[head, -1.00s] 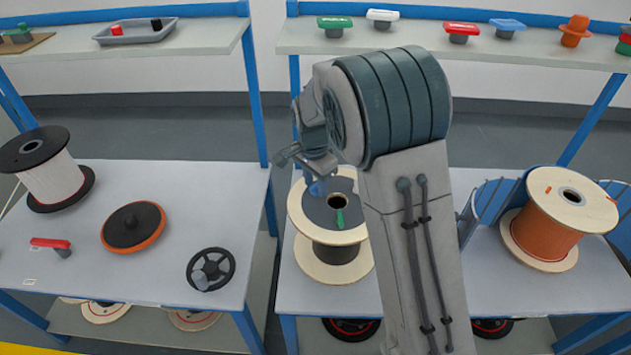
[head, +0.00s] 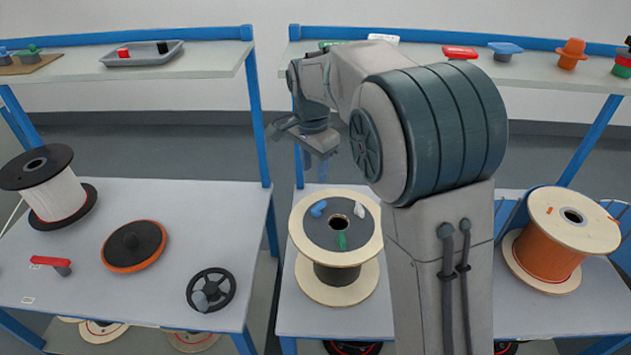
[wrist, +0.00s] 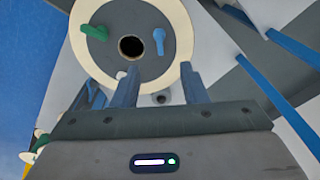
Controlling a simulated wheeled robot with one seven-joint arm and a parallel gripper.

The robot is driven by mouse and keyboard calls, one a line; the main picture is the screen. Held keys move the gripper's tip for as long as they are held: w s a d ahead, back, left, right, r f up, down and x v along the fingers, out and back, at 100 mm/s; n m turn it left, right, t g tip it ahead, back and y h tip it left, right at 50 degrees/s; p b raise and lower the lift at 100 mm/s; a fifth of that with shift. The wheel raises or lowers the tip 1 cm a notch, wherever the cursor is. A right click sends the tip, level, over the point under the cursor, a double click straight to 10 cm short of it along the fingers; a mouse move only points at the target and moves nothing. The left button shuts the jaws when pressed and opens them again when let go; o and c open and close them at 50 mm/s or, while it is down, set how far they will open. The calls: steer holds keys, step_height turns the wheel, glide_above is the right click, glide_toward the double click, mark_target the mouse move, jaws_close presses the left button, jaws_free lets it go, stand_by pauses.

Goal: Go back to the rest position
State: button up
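My gripper (head: 317,163) hangs in the air above and behind the spool with the dark top in the head view. In the wrist view my gripper's two blue fingers stand apart (wrist: 160,76), with nothing held between them. The spool (head: 300,225) has pale wooden flanges and stands upright on the middle table. A blue piece (head: 318,208), a white piece (head: 359,211) and a green piece (head: 342,240) lie on its top around the centre hole. In the wrist view the blue piece (wrist: 159,41) and green piece (wrist: 95,33) show beyond the fingers.
An orange spool (head: 548,252) stands at the right. The left table holds a black-and-white spool (head: 60,197), an orange-rimmed disc (head: 134,246), a black handwheel (head: 192,288) and a red-handled piece (head: 50,262). A shelf (head: 215,62) with a grey tray (head: 143,57) runs above.

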steer(key=shift+r, duration=0.7)
steer(key=s+d+n+t+p, duration=0.1)
steer(key=s+d+n, duration=0.3)
steer(key=s+d, duration=0.4)
steer(key=s+d+r+n+t+p, duration=0.1)
steer(key=s+d+n, duration=0.4)
steer(key=s, duration=1.2)
steer(key=d+p, duration=0.1)
steer(key=d, duration=0.1)
steer(key=shift+d, duration=0.4)
